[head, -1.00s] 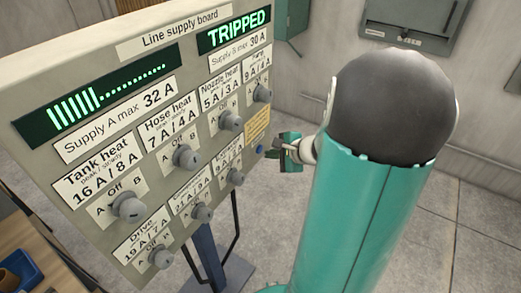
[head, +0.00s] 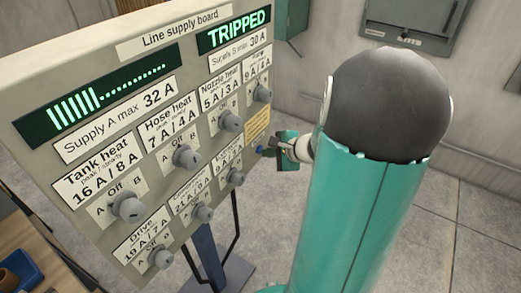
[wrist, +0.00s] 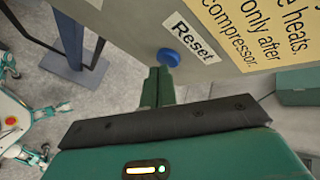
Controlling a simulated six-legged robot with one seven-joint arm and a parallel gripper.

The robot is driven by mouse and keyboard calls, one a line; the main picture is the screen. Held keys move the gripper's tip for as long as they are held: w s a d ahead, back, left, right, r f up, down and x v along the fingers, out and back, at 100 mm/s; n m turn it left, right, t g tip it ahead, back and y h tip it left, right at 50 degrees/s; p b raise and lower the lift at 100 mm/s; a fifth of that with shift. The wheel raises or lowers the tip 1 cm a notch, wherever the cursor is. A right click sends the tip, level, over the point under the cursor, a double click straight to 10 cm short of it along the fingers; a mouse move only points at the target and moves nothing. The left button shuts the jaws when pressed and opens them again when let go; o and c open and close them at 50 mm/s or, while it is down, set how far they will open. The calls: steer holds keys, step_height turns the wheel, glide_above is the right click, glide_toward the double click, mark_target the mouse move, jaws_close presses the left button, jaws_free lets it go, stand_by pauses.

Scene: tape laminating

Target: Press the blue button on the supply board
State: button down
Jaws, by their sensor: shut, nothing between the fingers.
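The line supply board (head: 40,85) stands at the left of the head view, with the blue button (head: 260,149) low near its right edge. In the wrist view the blue button (wrist: 169,57) sits beside a "Reset" label (wrist: 190,40) and shows as a round cap. My gripper (head: 270,150) is shut and empty, right in front of the button. In the wrist view its fingertips (wrist: 159,72) lie just below the button's lower edge. I cannot tell whether they touch it. The right display (head: 234,31) reads "TRIPPED".
Several grey knobs (head: 187,157) stick out of the board left of the button. A yellow notice (head: 257,126) is just above the button. The board's stand (head: 208,255) is below. A blue tray (head: 20,270) is at the lower left. Open floor lies at the right.

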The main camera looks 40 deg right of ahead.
steer(key=shift+w+a, duration=0.1)
steer(key=shift+w, duration=0.2)
stand_by(0.4)
steer(key=shift+s, duration=0.15)
steer(key=shift+s+d, duration=0.25)
steer(key=shift+s, duration=0.4)
steer(key=shift+s, duration=0.1)
steer(key=s, duration=0.1)
steer(key=s+d, duration=0.1)
steer(key=s, duration=0.2)
steer(key=shift+s+d, duration=0.3)
steer(key=shift+d, duration=0.05)
stand_by(0.6)
